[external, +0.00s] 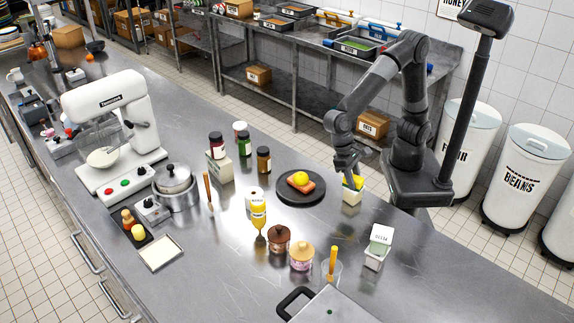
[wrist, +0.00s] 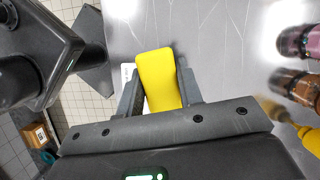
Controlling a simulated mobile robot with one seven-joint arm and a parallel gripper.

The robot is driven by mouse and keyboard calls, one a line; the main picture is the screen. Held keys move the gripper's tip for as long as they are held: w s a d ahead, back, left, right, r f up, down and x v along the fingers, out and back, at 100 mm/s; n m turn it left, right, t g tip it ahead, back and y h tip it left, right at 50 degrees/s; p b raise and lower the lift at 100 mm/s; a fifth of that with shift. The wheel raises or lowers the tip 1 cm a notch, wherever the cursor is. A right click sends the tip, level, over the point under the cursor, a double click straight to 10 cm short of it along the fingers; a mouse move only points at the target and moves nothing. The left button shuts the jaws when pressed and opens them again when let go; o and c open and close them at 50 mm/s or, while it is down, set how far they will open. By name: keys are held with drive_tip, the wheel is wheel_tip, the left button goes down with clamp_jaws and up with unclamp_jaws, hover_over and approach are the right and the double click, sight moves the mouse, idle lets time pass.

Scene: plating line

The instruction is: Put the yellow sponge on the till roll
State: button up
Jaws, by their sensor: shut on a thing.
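The yellow sponge (external: 357,182) is between the fingers of my gripper (external: 350,175), which is shut on it. In the wrist view the sponge (wrist: 157,72) stands out past both fingertips of my gripper (wrist: 160,90). A small cream-white block or tub (external: 351,196) is directly below the sponge; I cannot tell whether they touch or are apart. A short white cylinder with a dark spot on top, which looks like the till roll (external: 252,199), stands on the counter left of the dark plate, well away from my gripper. Nothing rests on it.
A dark round plate (external: 300,197) with food lies between my gripper and the white cylinder. A yellow squeeze bottle (external: 258,214) stands close in front of the cylinder.

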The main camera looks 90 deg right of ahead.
drive_tip(key=w+d+r+m+t, duration=0.2)
drive_tip(key=w+d+m, duration=0.4)
drive_tip(key=w, duration=0.5)
drive_tip(key=w+d+r+m+t, duration=0.25)
drive_tip(key=w+m, duration=0.45)
drive_tip(key=w, duration=0.4)
drive_tip(key=w+d+r+m+t, duration=0.2)
drive_tip(key=w+d+m, duration=0.4)
drive_tip(key=w, duration=0.5)
drive_tip(key=m, duration=0.1)
hover_over(250, 195)
drive_tip(key=s+d, duration=0.1)
drive_tip(key=shift+y, duration=0.3)
wheel_tip(250, 195, down, 7)
drive_tip(key=shift+s+f, duration=0.1)
drive_tip(key=shift+f, duration=1.95)
drive_tip(key=shift+f, duration=0.1)
drive_tip(key=o, duration=1)
drive_tip(key=shift+c, duration=0.2)
